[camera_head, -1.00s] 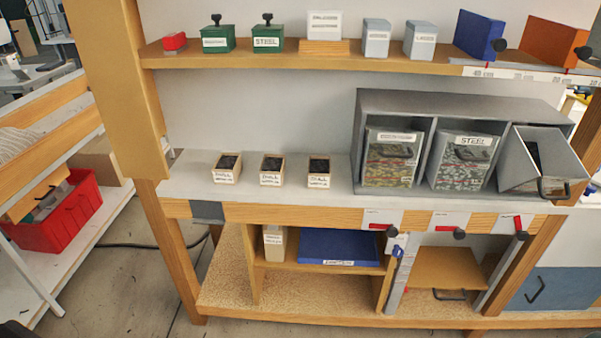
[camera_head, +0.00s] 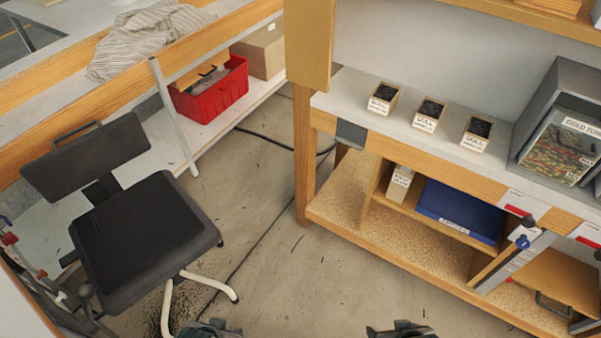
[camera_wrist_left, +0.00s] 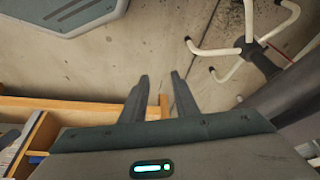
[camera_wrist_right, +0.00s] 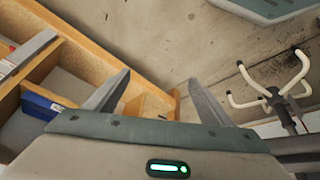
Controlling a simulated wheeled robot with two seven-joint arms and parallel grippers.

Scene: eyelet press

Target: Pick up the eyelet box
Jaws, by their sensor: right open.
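No box in view carries a label that I can read as eyelets. Three small open boxes with dark contents, the left box (camera_head: 383,106), the middle box (camera_head: 425,124) and the right box (camera_head: 473,143), stand in a row on the bench top. A cream labelled box (camera_head: 399,183) stands on the shelf below. My left gripper (camera_wrist_left: 158,74) is open and empty, with its fingers moderately apart over the floor. My right gripper (camera_wrist_right: 160,77) is open wider and empty, in front of the bench. Both show only at the bottom edge of the head view.
A grey bin unit (camera_head: 541,88) with a gold-labelled bin (camera_head: 556,158) stands at the right. A blue box (camera_head: 458,213) lies on the lower shelf. A black chair (camera_head: 140,240) stands at the left. A red crate (camera_head: 211,97) sits behind it.

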